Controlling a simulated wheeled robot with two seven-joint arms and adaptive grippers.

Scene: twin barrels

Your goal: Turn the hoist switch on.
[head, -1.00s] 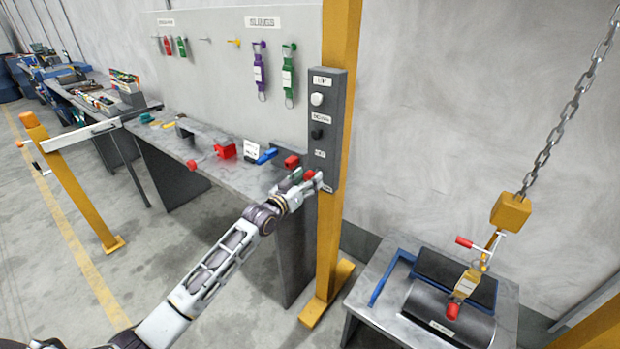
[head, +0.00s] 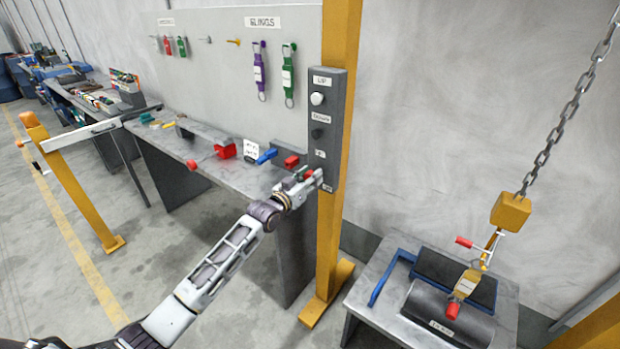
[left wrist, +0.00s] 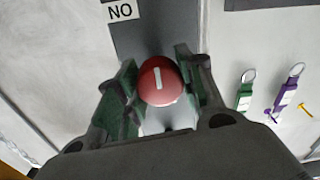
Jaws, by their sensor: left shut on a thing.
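The hoist switch is a round red knob with a white line, on the lower part of a grey control box (head: 324,120) on a yellow post. In the left wrist view the red switch (left wrist: 160,82) sits between my green-padded fingers, its white line nearly upright in the picture. An "ON" label (left wrist: 120,12) shows upside down at the upper left of the knob. My left gripper (head: 311,178) is shut on the switch; it also shows in the left wrist view (left wrist: 162,88). In the head view the gripper mostly hides the knob. My right gripper is not in view.
A white button (head: 317,98) and a black button (head: 317,133) are above the switch. A workbench (head: 215,160) with red and blue items stands left of the post (head: 329,240). At right, a chain hook (head: 511,211) hangs over a dark cylinder (head: 450,312).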

